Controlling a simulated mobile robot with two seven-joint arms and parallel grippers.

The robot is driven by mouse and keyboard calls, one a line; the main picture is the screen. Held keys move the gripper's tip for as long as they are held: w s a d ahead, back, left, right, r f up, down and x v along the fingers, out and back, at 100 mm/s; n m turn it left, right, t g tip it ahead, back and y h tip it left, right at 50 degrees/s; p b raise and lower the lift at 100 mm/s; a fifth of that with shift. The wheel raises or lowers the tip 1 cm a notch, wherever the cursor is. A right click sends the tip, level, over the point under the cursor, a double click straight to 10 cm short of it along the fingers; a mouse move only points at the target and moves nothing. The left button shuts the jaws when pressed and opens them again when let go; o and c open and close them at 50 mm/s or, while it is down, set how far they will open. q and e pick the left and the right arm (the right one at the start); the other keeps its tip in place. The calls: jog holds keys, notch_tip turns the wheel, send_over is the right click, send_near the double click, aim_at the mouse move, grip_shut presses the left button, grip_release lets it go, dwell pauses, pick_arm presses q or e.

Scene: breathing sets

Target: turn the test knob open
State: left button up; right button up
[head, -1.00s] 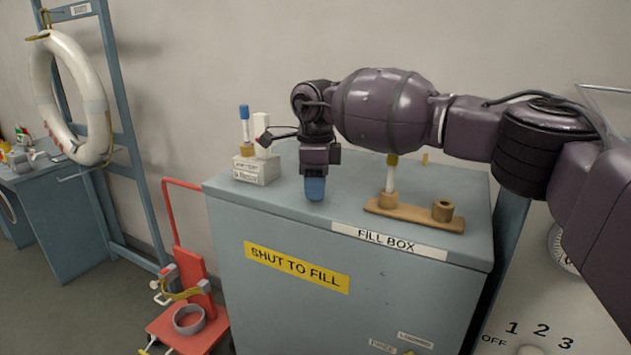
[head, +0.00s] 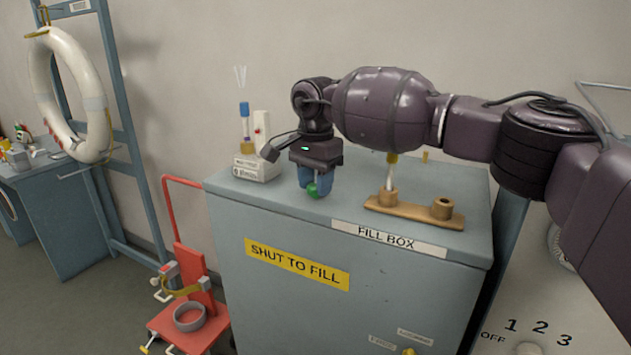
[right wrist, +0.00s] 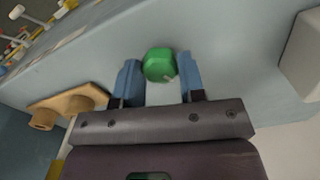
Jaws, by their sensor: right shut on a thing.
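The green knob (head: 313,190) is on top of the grey-blue fill box, near its front edge. My right gripper (head: 314,184) points down at it, with the blue fingers on either side. In the right wrist view the knob (right wrist: 159,65) is faceted and sits between the fingertips of my right gripper (right wrist: 158,78), which is shut on it. No marking on the knob can be read. My left gripper is not in view.
A blue-topped indicator (head: 244,110) on a white block (head: 256,168) stands left of the gripper, with pale streaks above it. A wooden rack (head: 414,209) lies to the right. A red stand (head: 190,320) is on the floor at left.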

jog(key=n, duration=0.5)
jog(key=shift+r+n, duration=0.1)
jog(key=shift+n, duration=2.4)
jog(key=o, duration=0.9)
jog(key=shift+o, duration=0.2)
pick_arm(q)
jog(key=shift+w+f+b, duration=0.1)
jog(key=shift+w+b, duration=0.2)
jog(key=shift+b, duration=0.25)
pick_arm(e)
notch_tip(320, 180, up, 11)
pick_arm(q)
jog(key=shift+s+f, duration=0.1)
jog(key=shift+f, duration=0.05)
